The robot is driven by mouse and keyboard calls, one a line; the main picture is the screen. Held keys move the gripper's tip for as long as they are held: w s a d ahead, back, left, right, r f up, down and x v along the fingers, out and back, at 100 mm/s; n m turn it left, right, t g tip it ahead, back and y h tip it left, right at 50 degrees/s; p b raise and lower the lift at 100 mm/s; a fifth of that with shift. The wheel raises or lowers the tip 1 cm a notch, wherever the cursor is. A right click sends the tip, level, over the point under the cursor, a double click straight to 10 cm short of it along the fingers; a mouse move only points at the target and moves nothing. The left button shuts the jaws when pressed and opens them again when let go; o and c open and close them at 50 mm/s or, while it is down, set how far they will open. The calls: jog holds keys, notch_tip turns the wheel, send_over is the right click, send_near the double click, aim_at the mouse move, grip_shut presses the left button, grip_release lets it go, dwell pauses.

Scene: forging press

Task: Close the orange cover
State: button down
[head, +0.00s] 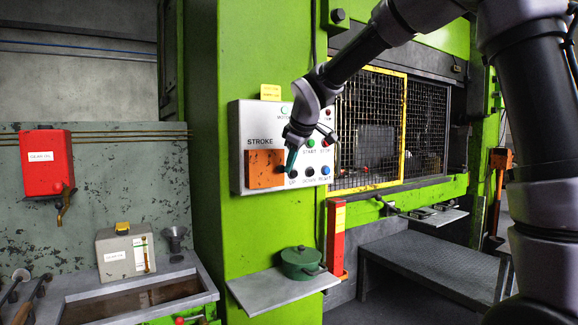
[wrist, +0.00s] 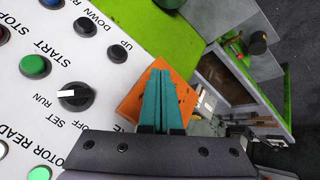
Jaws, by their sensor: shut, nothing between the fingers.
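The orange cover (head: 262,170) is a square, dark-speckled plate at the lower left of the white control panel (head: 239,130), under the word STROKE. I cannot tell how far it is swung open. In the wrist view the cover (wrist: 187,92) lies behind my fingers, which hide its middle. My gripper (head: 290,165) is shut and empty, with teal fingers just right of the cover in the head view. The gripper (wrist: 160,72) points across the cover in the wrist view. Whether the fingertips touch it cannot be told.
Beside the cover are a black selector knob (wrist: 73,95), a green START button (wrist: 35,66) and other buttons. Below, a shelf (head: 250,291) carries a green pot (head: 301,264). A yellow-framed mesh guard (head: 405,130) stands to the right.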

jog(key=shift+w, duration=0.55)
dwell(0.4)
